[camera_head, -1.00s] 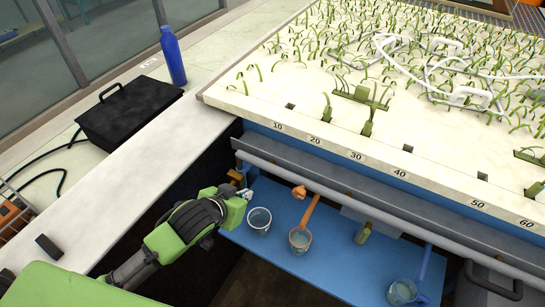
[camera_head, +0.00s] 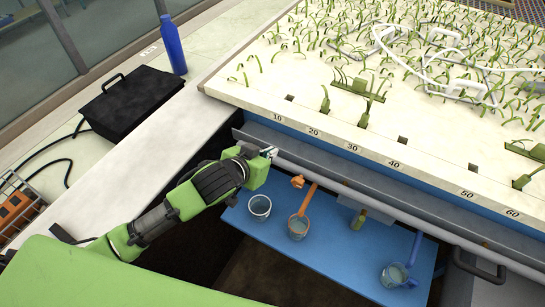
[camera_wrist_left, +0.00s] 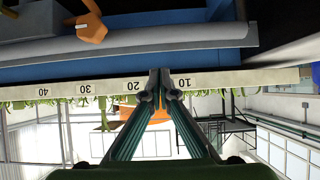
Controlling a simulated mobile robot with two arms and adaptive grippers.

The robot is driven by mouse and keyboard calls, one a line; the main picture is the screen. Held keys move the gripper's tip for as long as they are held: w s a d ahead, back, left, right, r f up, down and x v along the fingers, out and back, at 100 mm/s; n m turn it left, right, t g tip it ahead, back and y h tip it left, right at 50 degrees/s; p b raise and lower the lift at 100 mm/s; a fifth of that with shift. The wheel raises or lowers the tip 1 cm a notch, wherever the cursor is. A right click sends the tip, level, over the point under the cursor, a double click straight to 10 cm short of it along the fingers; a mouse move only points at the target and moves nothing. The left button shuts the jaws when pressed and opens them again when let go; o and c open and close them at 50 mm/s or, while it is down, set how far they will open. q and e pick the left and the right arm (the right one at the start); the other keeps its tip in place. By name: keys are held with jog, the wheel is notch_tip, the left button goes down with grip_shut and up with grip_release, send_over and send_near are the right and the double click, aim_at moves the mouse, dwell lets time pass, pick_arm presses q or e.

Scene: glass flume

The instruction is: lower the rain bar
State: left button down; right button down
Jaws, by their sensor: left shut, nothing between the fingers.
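I cannot make out a rain bar for certain in these views. My left gripper (camera_head: 268,153) is shut and empty, at the front edge of the planted bed near the 10 mark. In the left wrist view its fingertips (camera_wrist_left: 161,78) meet in front of the numbered strip (camera_wrist_left: 110,86), between 10 and 20. A long grey pipe (camera_head: 345,190) runs along the front below the bed; the gripper is close to its left end, and I cannot tell whether they touch. An orange fitting (camera_head: 297,182) shows to its right, and in the left wrist view (camera_wrist_left: 90,25). My right gripper is not in view.
A black case (camera_head: 125,105) and blue bottle (camera_head: 173,48) stand at left. White tubing (camera_head: 440,80) lies among the plants on the bed.

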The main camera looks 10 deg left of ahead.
pick_arm(q)
jog(key=f, duration=0.2)
jog(key=w+f, duration=0.1)
jog(key=f, duration=0.1)
jog(key=shift+w+d+f+p, duration=0.15)
jog(key=shift+d+f+p, duration=0.1)
jog(key=shift+p, duration=0.15)
notch_tip(320, 180, down, 4)
jog(key=shift+f+b, duration=0.15)
jog(key=shift+b, duration=1.05)
